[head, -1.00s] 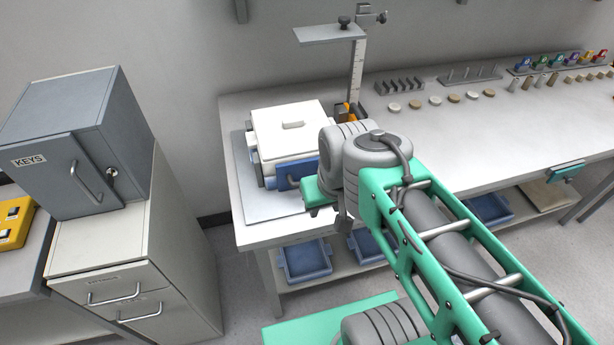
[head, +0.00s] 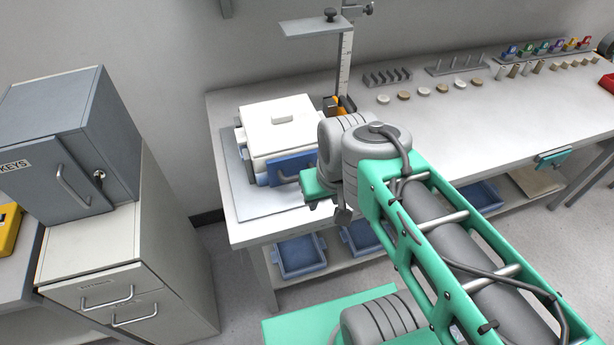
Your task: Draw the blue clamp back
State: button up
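The blue clamp (head: 280,171) is a blue plate with a bar handle on the front of a white box-shaped furnace (head: 262,132). Its right end is partly hidden by my arm. My gripper (head: 316,190) is at the right end of the clamp, close to its handle side. Its green body shows, but its fingers are mostly hidden behind the wrist. I cannot tell whether it touches the clamp or whether it is open or shut.
The furnace stands on a grey plate on the white bench (head: 440,130). A height gauge (head: 345,65) stands behind it. Blue trays (head: 300,256) sit on the shelf below. A grey key cabinet (head: 70,140) stands on drawers at the left. Small discs and pegs line the bench's back.

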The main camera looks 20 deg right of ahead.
aim_at(285, 170)
jog(key=z, duration=0.9)
jog(key=k, duration=1.1)
jog(key=u, duration=1.5)
jog(key=i, duration=0.5)
jog(key=u, duration=0.05)
